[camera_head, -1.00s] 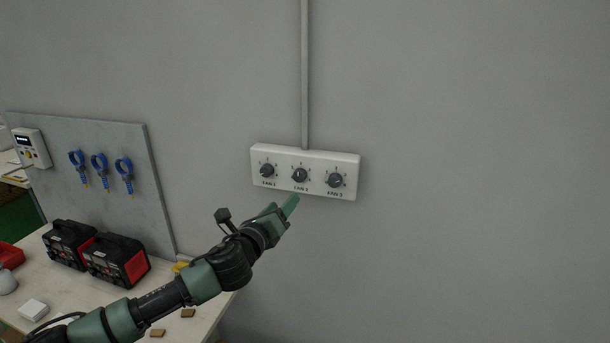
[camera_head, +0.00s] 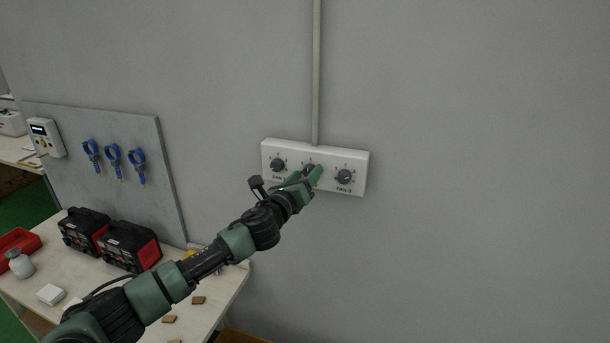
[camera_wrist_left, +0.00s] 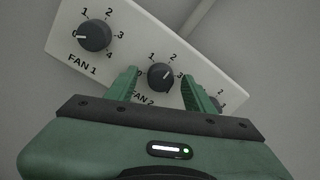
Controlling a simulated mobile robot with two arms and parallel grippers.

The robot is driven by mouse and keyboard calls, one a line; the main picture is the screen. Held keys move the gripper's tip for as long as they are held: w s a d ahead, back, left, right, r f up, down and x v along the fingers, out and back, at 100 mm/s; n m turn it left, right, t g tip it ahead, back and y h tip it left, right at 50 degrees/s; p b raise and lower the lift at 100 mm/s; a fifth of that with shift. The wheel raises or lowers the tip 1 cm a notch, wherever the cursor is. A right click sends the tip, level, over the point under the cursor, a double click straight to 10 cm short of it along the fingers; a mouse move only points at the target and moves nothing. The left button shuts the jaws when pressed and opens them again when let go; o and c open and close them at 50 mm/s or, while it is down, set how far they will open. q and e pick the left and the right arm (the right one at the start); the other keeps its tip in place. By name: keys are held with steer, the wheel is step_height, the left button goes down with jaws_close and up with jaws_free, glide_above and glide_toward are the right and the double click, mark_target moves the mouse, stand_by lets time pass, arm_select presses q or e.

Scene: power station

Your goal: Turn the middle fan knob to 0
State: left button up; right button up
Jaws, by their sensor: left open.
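The white fan panel (camera_head: 330,153) is on the grey wall and carries three dark knobs with number scales. The middle knob, FAN 2 (camera_wrist_left: 160,77), sits between the two green fingers of my left gripper (camera_wrist_left: 168,88) in the left wrist view. Its white mark points up and right, between the 1 and the 2. The left gripper (camera_head: 309,174) is open, with a gap on each side of the knob. In the head view its fingers partly hide the middle knob (camera_head: 309,168). My right gripper is not in view.
The FAN 1 knob (camera_wrist_left: 94,36) is left of the middle one, its mark toward 0. The FAN 3 knob (camera_head: 344,177) is right of it, close to a finger. A table (camera_head: 225,296) with black-and-red devices (camera_head: 128,247) stands lower left. The wall to the right is bare.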

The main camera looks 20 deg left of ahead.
arm_select(q)
jaws_close()
steer(key=shift+d+f+n+t+y+b, duration=0.2)
steer(key=shift+n+b, duration=1)
steer(key=shift+n, duration=2.95)
steer(key=shift+a+r+n+y+b, duration=0.1)
steer(key=shift+n+y+b, duration=0.7)
steer(key=shift+n, duration=3.4)
steer(key=shift+d+f+n+t+h+b, duration=0.15)
steer(key=shift+n+b, duration=1.45)
steer(key=shift+n, duration=2.55)
steer(key=shift+a, duration=0.1)
jaws_free()
